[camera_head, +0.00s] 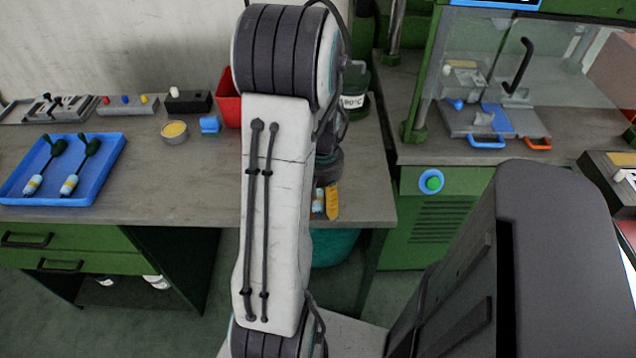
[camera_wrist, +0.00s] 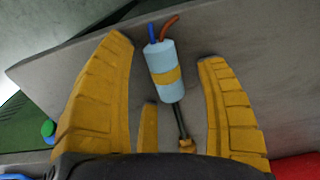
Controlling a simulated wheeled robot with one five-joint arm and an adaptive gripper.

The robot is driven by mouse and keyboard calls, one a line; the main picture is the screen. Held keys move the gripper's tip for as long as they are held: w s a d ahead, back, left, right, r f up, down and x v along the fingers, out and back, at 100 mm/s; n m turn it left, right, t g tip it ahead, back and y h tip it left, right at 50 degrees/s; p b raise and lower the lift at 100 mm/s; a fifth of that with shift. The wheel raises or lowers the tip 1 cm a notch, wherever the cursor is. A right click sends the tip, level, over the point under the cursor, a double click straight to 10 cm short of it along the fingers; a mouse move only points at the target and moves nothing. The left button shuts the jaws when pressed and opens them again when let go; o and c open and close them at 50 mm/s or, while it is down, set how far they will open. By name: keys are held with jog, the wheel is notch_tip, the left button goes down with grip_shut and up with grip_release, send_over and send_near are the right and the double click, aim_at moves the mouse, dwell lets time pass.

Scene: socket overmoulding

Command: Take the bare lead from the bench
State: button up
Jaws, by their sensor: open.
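The bare lead (camera_wrist: 162,58) is a pale blue cylinder with a yellow band. A blue and a red wire stick out at its far end and a dark cable runs from its near end. In the wrist view it lies on the grey bench between the yellow fingers of my gripper (camera_wrist: 167,49), which are spread open with gaps on both sides. In the head view my arm hides most of this area; one orange finger of my gripper (camera_head: 332,202) and a bit of the lead (camera_head: 318,200) show near the bench's front edge.
A blue tray (camera_head: 112,160) at left holds two similar leads with dark green ends. A green-framed machine (camera_head: 425,90) stands at right. The bench's front middle is clear.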

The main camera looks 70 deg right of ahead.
jog(key=shift+c, duration=0.4)
jog(key=c, duration=1.2)
